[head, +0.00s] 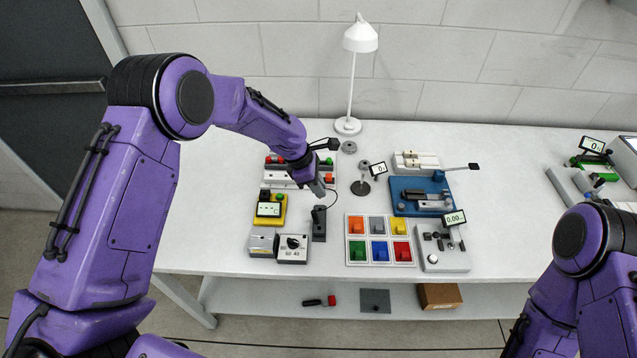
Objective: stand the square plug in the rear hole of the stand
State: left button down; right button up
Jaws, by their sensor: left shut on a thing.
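My left gripper (319,190) reaches over the left-middle of the white table, fingers pointing down. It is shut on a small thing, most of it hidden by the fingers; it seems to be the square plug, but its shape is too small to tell. A dark narrow block (319,228), which looks like the stand, is on the table just in front of and below the fingertips. Its holes cannot be made out from here. My right arm shows at the lower right, but its gripper is out of view.
A tray of coloured blocks (379,263) lies right of the dark block. A grey dial box (292,252) and yellow meter (270,208) are to its left. A round-based post (361,187), blue fixture (416,184) and white lamp (348,126) stand farther back. The far-left tabletop is clear.

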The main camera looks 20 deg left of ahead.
pick_arm(q)
jog(key=shift+s+f+b, duration=0.15)
jog(key=shift+f+b, duration=0.2)
jog(key=shift+f, duration=0.1)
jog(key=shift+f+b, duration=0.3)
jog(key=shift+b, duration=0.05)
jog(key=shift+w+f+b, duration=0.25)
jog(key=shift+f+b, duration=0.6)
jog(key=shift+b, duration=0.2)
jog(key=shift+s+f, duration=0.1)
jog(key=shift+f, duration=0.6)
jog(key=shift+p, duration=0.6)
jog(key=shift+f, duration=0.7)
